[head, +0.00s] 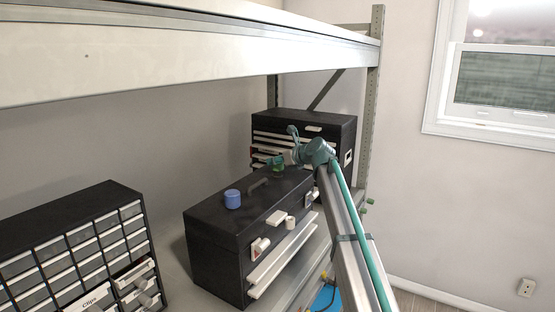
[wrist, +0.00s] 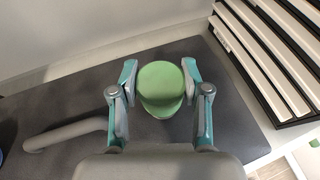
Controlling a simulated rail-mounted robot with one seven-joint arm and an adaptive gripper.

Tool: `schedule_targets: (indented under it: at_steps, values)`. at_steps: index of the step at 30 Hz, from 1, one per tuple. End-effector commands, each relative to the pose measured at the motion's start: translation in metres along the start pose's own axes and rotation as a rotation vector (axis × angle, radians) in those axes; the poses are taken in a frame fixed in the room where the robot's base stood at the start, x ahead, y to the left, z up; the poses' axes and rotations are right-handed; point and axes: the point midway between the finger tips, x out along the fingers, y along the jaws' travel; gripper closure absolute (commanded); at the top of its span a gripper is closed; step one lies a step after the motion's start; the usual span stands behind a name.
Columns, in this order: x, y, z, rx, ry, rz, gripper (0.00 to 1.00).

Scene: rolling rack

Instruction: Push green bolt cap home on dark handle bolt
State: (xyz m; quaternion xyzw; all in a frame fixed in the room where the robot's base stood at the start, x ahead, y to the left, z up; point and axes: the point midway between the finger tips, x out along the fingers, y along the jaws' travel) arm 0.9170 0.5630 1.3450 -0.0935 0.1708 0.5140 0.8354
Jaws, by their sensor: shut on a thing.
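The green bolt cap (wrist: 160,86) is a round piece between my fingers in the wrist view. In the head view it shows as a small green patch (head: 278,168) over the far end of the dark toolbox lid. My gripper (wrist: 160,80) is shut on the cap's sides, low over the lid; it also shows in the head view (head: 281,159). The grey handle (wrist: 68,134) on the lid lies left of the cap in the wrist view and shows in the head view (head: 258,189). The bolt is not seen; the cap and gripper hide what lies under them. I cannot tell how far down the cap sits.
A blue cap (head: 232,199) stands on the near end of the dark toolbox (head: 212,245). A second dark chest (head: 335,130) with pale drawers stands close behind my gripper. A small-drawer cabinet (head: 75,245) is at left. A shelf beam (head: 190,55) runs overhead.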

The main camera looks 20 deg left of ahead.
Motion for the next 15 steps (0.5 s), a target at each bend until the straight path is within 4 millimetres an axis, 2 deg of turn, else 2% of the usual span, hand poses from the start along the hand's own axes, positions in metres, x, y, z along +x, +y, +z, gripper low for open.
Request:
schedule_targets:
  at_steps: [15]
  values:
    - [0.005, 0.000, -0.013, -0.001, 0.000, 0.000, 0.77]
